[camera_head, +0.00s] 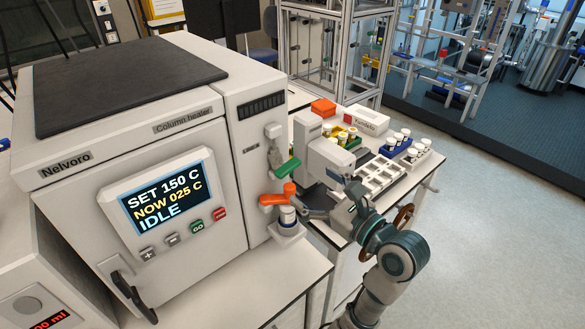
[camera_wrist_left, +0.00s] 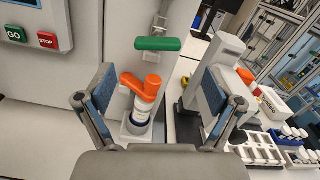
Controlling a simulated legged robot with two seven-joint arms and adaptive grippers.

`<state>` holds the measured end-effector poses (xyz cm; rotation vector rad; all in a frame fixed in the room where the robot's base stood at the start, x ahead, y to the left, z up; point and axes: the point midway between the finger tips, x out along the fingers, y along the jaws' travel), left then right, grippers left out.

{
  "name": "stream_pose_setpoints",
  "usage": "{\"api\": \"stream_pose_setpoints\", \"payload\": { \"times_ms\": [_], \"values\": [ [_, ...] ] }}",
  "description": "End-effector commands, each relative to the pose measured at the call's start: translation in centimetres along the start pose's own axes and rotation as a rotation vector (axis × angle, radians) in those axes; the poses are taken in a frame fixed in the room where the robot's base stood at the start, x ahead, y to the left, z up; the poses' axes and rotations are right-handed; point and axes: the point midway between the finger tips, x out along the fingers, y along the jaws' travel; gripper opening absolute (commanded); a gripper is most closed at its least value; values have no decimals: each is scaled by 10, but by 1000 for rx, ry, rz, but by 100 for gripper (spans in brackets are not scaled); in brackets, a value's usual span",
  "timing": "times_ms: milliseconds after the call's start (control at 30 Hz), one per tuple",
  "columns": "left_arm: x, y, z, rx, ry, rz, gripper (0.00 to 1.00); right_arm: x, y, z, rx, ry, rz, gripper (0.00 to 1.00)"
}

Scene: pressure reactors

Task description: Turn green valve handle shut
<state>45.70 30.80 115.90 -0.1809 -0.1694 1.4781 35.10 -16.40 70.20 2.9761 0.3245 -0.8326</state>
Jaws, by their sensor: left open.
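The green valve handle (camera_head: 288,168) sits on the right side of the column heater, above an orange handle (camera_head: 277,196). In the left wrist view the green handle (camera_wrist_left: 158,44) is a level bar, ahead of and above the space between my fingers. The orange handle (camera_wrist_left: 140,83) shows below it, over a white-capped vial (camera_wrist_left: 139,117) in a holder. My left gripper (camera_head: 317,201) is just right of the orange handle, below and right of the green one. It is open, its two blue-padded fingers (camera_wrist_left: 160,101) spread with nothing held. My right gripper is in neither view.
The column heater (camera_head: 72,215) fills the left, its screen (camera_head: 165,200) reading SET 150 C, NOW 025 C, IDLE. Close right of the valves stands a white instrument (camera_head: 325,160), with a white vial rack (camera_head: 370,177) beside it. Open floor (camera_head: 500,230) lies right.

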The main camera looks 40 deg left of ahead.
Motion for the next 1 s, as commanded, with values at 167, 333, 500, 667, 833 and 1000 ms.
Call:
{"api": "stream_pose_setpoints", "payload": {
  "times_ms": [167, 333, 500, 667, 833, 1000],
  "values": [
    [42, 1, 0, -1, -2, 4, 92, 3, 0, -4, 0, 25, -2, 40],
    [67, 1, 0, 0, -1, 2, 92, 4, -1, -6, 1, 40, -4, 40],
    [76, 0, 0, 0, -1, 0, 92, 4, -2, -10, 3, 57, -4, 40],
    [77, 0, 1, 0, -2, 0, 92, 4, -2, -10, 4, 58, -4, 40],
    [78, 0, 0, 0, -1, 0, 77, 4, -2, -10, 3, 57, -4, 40],
    [78, 0, 0, 1, -1, -1, 34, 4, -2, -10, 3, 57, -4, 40]
  ]
}}
